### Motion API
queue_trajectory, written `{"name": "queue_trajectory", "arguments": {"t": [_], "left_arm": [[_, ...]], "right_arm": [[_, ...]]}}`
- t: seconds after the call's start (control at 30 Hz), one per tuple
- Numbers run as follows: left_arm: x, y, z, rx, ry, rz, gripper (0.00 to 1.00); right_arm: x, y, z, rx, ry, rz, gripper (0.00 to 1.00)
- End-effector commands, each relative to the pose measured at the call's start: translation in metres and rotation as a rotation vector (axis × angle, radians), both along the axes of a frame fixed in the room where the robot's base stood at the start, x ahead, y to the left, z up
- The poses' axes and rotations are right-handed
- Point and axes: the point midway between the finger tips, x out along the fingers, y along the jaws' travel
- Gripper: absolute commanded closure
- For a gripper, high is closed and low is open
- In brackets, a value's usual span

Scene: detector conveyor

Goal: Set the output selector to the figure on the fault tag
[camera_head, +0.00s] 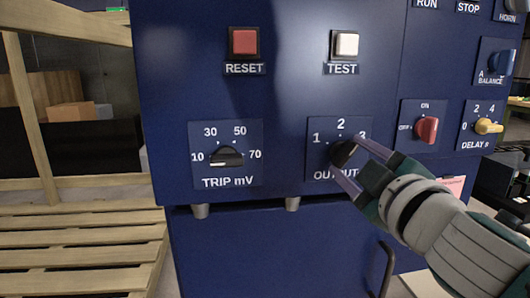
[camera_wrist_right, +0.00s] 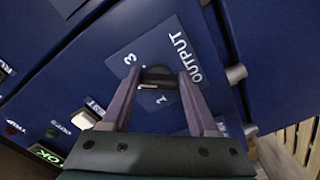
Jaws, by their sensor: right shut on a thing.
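The output selector is a black knob (camera_head: 345,152) on a blue plate marked 1, 2 and 3, in the lower middle of the panel. It also shows in the right wrist view (camera_wrist_right: 158,76), between my fingers. My right gripper (camera_head: 350,158) comes in from the lower right and is shut on this knob, one finger on each side. Its fingers hide part of the 3 and the OUTPUT label. I cannot tell which figure the knob points at. A pink tag (camera_head: 453,185) is partly hidden behind my right arm, and its figure cannot be read. My left gripper is not in view.
Left of the selector is the TRIP mV dial (camera_head: 226,157). Above are a red RESET button (camera_head: 244,42) and a white TEST button (camera_head: 345,44). A red switch (camera_head: 427,130) and the yellow DELAY knob (camera_head: 488,126) sit close to the right of my gripper.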

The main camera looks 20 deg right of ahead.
Motion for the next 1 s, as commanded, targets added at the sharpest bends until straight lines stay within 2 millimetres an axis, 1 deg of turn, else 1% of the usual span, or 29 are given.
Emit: {"name": "queue_trajectory", "arguments": {"t": [0.2, 0.5, 0.8, 1.0], "left_arm": [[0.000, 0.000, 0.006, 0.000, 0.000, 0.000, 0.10], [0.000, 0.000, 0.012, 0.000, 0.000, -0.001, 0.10], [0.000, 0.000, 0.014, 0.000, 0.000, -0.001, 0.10], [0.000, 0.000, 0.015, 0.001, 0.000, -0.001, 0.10]], "right_arm": [[0.000, -0.001, 0.002, -0.199, 0.048, -0.001, 0.96], [0.000, -0.001, 0.003, -0.433, 0.105, 0.001, 0.96], [0.000, -0.001, 0.004, -0.573, 0.137, 0.001, 0.96], [0.000, -0.001, 0.004, -0.609, 0.146, 0.001, 0.96]]}}
